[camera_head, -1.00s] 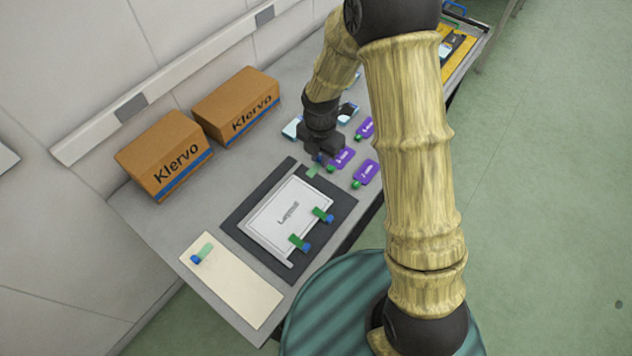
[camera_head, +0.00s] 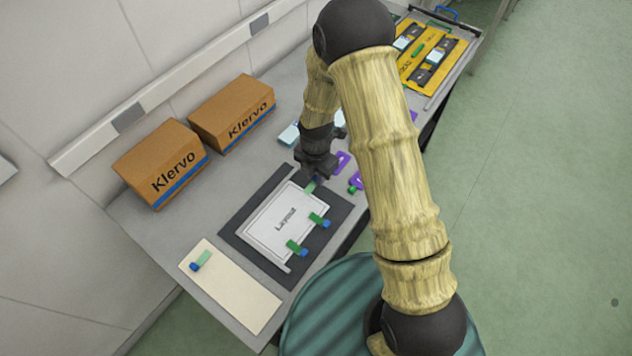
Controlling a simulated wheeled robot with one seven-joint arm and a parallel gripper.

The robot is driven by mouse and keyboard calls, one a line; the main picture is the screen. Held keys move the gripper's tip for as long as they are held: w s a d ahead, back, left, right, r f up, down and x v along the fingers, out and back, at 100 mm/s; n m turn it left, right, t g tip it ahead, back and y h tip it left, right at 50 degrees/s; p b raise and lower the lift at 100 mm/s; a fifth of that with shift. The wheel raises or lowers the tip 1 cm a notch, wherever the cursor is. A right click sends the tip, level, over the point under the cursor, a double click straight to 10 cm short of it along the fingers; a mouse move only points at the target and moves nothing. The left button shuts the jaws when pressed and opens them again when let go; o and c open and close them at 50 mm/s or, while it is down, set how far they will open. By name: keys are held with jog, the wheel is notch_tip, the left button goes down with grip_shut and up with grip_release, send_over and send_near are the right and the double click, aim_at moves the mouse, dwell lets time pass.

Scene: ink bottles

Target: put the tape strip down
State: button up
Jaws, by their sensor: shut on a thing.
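My gripper (camera_head: 316,177) is shut on a green tape strip (camera_head: 311,187), held at the top right corner of the white Layout sheet (camera_head: 270,238). I cannot tell whether the strip touches the sheet. The fingers hide part of the strip. The sheet lies on a dark mat (camera_head: 243,208). Two other green strips with blue ends, an upper one (camera_head: 318,219) and a lower one (camera_head: 296,247), lie over the sheet's right edge. Another such strip (camera_head: 201,260) lies on a cream board (camera_head: 240,292) at the front left.
Two brown Klervo boxes, a near one (camera_head: 160,165) and a far one (camera_head: 232,112), stand along the wall. Purple cards (camera_head: 342,161) lie right of my gripper, partly hidden by my arm. A yellow tray (camera_head: 430,62) is at the far end.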

aim_at(316, 189)
jog(key=shift+f+p, duration=0.4)
jog(key=shift+f, duration=1.6)
jog(key=shift+f, duration=0.2)
jog(key=o, duration=0.7)
jog(key=shift+r, duration=0.1)
notch_tip(316, 189, up, 12)
jog(key=b, duration=0.2)
jog(key=shift+r+b, duration=0.15)
jog(key=shift+b, duration=0.15)
